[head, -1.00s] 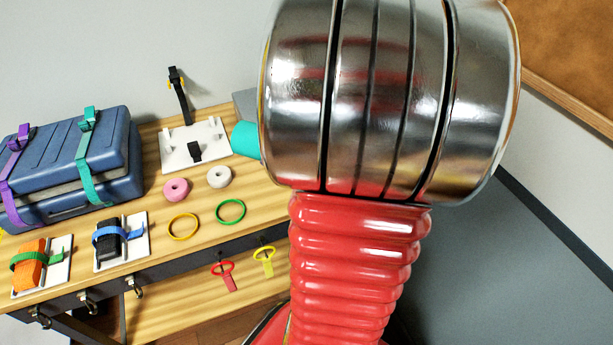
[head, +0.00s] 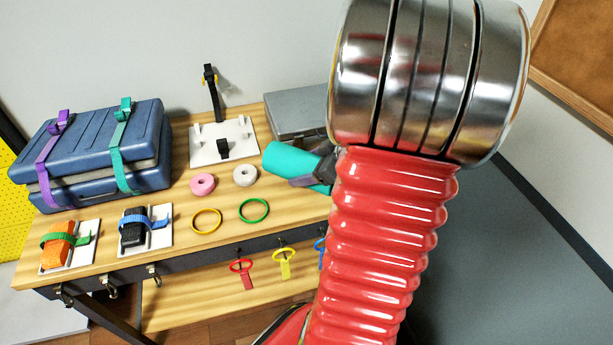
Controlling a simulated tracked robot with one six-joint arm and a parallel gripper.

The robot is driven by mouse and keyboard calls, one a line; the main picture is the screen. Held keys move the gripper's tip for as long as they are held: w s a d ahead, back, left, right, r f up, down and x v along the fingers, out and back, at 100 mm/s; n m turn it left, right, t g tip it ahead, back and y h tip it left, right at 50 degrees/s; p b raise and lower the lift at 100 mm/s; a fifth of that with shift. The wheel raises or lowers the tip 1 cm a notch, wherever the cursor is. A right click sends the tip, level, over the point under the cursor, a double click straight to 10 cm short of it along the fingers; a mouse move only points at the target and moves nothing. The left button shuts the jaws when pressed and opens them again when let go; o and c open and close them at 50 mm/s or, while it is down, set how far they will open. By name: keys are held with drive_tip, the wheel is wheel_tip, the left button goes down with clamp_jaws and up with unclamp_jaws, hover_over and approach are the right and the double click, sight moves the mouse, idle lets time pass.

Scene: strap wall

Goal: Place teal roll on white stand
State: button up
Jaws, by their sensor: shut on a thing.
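The teal roll (head: 287,163) is a cylinder held in the air at the right end of the bench, tilted a little. My gripper (head: 318,172) is shut on its right part; my arm hides some of the gripper and the roll's far end. The white stand (head: 236,150) is a flat plate with short upright prongs at the back of the bench, left of the roll and apart from it. A black strap (head: 215,97) stands up from its back edge, and a black buckle piece (head: 223,149) is at its front.
A blue case (head: 90,160) with purple and teal straps stands at the left. Pink (head: 202,184) and white (head: 245,175) rolls and yellow (head: 206,221) and green (head: 254,210) rings lie in front of the stand. A grey box (head: 296,112) is behind the teal roll.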

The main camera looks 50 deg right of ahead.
drive_tip(key=shift+f, duration=1.7)
drive_tip(key=o, duration=1.2)
drive_tip(key=shift+f, duration=0.1)
drive_tip(key=shift+o, duration=0.2)
drive_tip(key=shift+s+r, duration=0.2)
drive_tip(key=shift+r, duration=0.1)
drive_tip(key=v, duration=1)
drive_tip(key=shift+s+d+r, duration=0.1)
drive_tip(key=shift+r, duration=0.05)
drive_tip(key=shift+s+r, duration=0.4)
